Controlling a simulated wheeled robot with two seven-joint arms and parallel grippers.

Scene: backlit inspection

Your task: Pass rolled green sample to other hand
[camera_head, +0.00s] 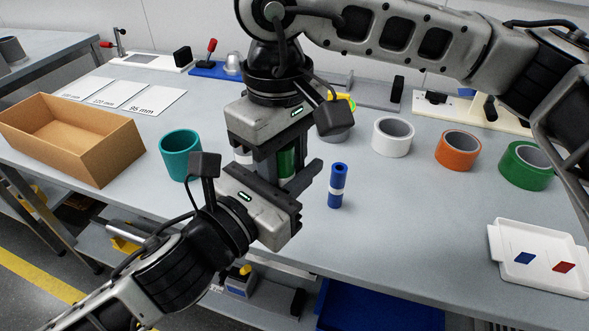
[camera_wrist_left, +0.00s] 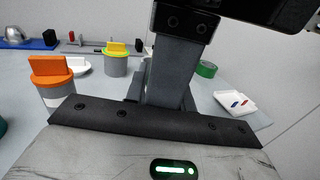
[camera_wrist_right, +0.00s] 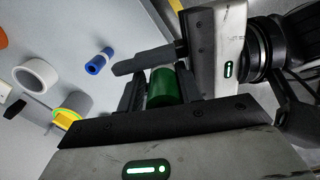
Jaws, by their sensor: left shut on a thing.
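The rolled green sample (camera_head: 287,162) is upright between my two grippers above the bench, and its end shows in the right wrist view (camera_wrist_right: 161,88). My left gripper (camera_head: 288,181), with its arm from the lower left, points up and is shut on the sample. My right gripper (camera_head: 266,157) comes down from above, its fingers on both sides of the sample. I cannot tell whether these fingers press on it. The grippers hide part of the sample.
A blue roll (camera_head: 337,188) stands close to the right of the grippers, a teal cup (camera_head: 180,155) to the left. White (camera_head: 392,138), orange (camera_head: 457,150) and green (camera_head: 526,166) tape rolls stand right. A cardboard box (camera_head: 110,152) is far left, a white tray (camera_head: 500,246) front right.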

